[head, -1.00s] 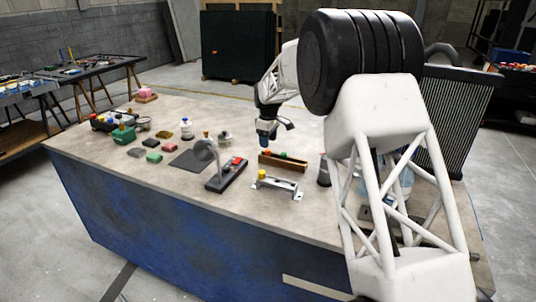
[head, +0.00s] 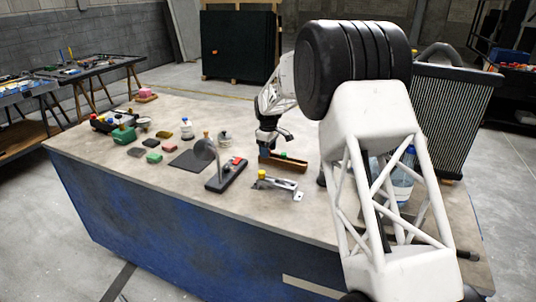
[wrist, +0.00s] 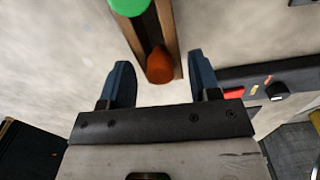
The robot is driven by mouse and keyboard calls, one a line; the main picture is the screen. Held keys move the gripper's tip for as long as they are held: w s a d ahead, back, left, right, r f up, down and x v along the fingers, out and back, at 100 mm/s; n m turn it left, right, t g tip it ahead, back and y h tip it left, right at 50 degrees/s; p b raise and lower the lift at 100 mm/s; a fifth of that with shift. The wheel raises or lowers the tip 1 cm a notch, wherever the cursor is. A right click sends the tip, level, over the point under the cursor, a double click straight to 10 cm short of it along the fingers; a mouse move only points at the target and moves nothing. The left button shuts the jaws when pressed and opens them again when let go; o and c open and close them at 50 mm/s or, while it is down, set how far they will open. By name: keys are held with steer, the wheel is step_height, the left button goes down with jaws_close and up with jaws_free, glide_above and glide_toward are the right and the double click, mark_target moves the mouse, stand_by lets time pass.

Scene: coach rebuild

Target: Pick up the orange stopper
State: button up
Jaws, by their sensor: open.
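The orange stopper (wrist: 160,66) sits at the near end of a narrow wooden tray (wrist: 169,25) in the wrist view. My gripper (wrist: 161,62) is open, with its two blue fingers apart on either side of the tray end and stopper, not closed on it. In the head view my gripper (head: 264,156) is low over the left end of the wooden tray (head: 291,165) and hides the stopper there. A green piece (wrist: 128,5) lies farther along the tray in the wrist view.
A black base with a red part (head: 237,161) and upright disc stands left of the tray. A metal bracket with a yellow knob (head: 262,174) stands in front. A clear bottle (head: 404,178) is to the right. Bare tabletop lies behind the tray.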

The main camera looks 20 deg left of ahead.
steer(key=c, duration=1)
steer(key=shift+r, duration=0.1)
steer(key=shift+r, duration=0.45)
steer(key=shift+s+d+r, duration=0.1)
steer(key=shift+s+r, duration=0.1)
steer(key=shift+r, duration=0.45)
steer(key=shift+s+d+r, duration=0.1)
steer(key=shift+s+r, duration=0.05)
steer(key=shift+r, duration=0.5)
steer(key=s+d+r, duration=0.1)
steer(key=s+d, duration=0.7)
steer(key=s, duration=0.4)
steer(key=shift+s+d+r, duration=0.15)
steer(key=shift+s+d, duration=0.1)
steer(key=shift+d, duration=0.05)
steer(key=shift+n, duration=0.3)
steer(key=shift+s+d+r, duration=0.2)
steer(key=shift+s+r, duration=0.25)
steer(key=shift+r, duration=0.35)
steer(key=shift+s+d+r, duration=0.25)
steer(key=shift+s+r, duration=0.15)
steer(key=shift+r, duration=0.35)
steer(key=shift+s+d+r, duration=0.2)
steer(key=shift+s+r, duration=0.25)
steer(key=shift+r, duration=0.35)
